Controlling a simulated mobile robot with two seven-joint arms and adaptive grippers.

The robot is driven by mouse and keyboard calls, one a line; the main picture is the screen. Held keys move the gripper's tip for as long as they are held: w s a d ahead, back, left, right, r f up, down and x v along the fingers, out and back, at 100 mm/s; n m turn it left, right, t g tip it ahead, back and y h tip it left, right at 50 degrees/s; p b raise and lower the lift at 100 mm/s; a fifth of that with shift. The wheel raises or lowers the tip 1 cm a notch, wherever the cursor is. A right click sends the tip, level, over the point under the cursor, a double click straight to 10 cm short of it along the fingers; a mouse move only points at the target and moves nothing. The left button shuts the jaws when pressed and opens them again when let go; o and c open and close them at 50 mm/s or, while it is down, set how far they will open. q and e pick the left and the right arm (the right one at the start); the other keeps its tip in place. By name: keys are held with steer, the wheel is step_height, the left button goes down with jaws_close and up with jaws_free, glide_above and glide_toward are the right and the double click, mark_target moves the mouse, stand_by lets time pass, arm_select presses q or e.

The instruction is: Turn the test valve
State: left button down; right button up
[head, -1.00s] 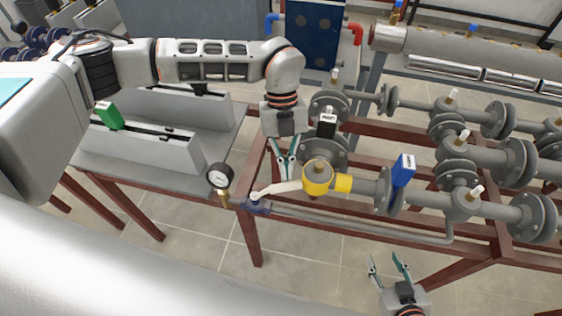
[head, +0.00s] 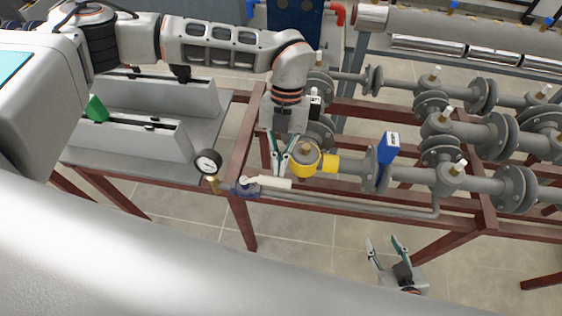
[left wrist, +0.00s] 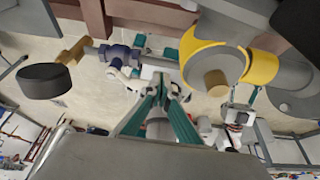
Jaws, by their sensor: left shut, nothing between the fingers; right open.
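The test valve (head: 245,188) is a small blue valve with a white lever (head: 274,182), beside a round gauge. The lever points right toward a yellow fitting (head: 305,160). My left gripper (head: 280,173) is shut and empty, pointing down, its tips at the lever's outer part. Whether they touch it I cannot tell. In the left wrist view the fingertips (left wrist: 165,88) are close together, with the blue valve (left wrist: 119,55) to their upper left and part of the lever behind them. My right gripper (head: 382,241) is open and empty at the lower right, away from the pipes.
The pressure gauge (head: 208,163) stands left of the valve.

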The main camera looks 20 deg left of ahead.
stand_by(0.3)
arm_select(q)
steer(key=v, duration=1.2)
